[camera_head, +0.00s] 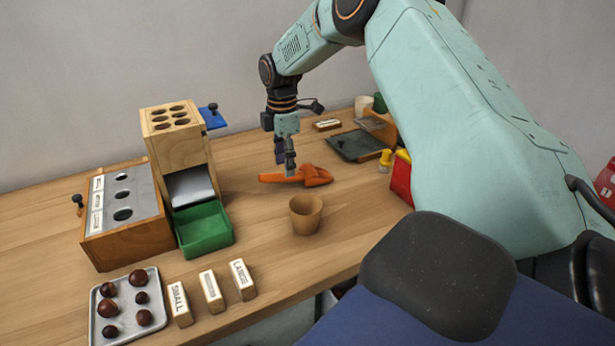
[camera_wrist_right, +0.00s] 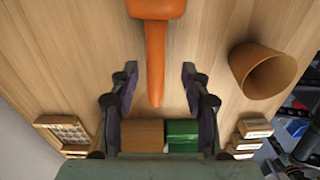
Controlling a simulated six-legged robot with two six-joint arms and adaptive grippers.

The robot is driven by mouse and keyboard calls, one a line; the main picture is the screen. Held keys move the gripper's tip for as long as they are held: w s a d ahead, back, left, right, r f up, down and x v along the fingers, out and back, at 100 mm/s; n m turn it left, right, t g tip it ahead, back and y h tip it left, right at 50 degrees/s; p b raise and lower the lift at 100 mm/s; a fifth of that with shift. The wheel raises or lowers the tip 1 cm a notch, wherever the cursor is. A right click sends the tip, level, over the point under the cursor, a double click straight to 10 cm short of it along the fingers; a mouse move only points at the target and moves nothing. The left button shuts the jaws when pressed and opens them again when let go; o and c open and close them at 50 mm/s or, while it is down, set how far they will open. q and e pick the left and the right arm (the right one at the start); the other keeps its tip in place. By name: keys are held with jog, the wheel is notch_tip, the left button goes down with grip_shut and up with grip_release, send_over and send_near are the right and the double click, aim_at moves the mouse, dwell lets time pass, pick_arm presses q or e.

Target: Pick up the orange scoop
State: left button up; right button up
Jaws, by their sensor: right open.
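The orange scoop (camera_head: 297,177) lies on the wooden table behind the brown cup. In the right wrist view the scoop (camera_wrist_right: 155,50) points its narrow handle between my right gripper's fingers, with its wider part at the top edge. My right gripper (camera_head: 289,165) hangs pointing down at the scoop in the head view. In the right wrist view its fingers (camera_wrist_right: 155,92) are spread on both sides of the handle, apart from it. The height of the fingertips above the table is hard to tell. My left gripper is not in view.
A brown cup (camera_head: 306,214) stands in front of the scoop. A wooden sorter with a green drawer (camera_head: 204,229) is to the left. A metal tray (camera_head: 98,322) of chestnuts and several label blocks (camera_head: 211,291) are at the front left. A dark green tray (camera_head: 352,147) lies behind right.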

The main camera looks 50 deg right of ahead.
aim_at(285, 181)
jog(key=shift+w+d+f, duration=0.1)
jog(key=shift+d+f, duration=0.05)
jog(key=shift+f, duration=0.4)
notch_tip(285, 181, down, 4)
jog(key=shift+w+f+b, duration=0.1)
jog(key=shift+w+b, duration=0.05)
jog(key=shift+b, duration=1)
jog(key=shift+w+f, duration=0.1)
jog(key=shift+f, duration=0.15)
jog(key=shift+r, duration=0.15)
jog(key=shift+c, duration=1.3)
jog(key=c, duration=0.4)
grip_shut()
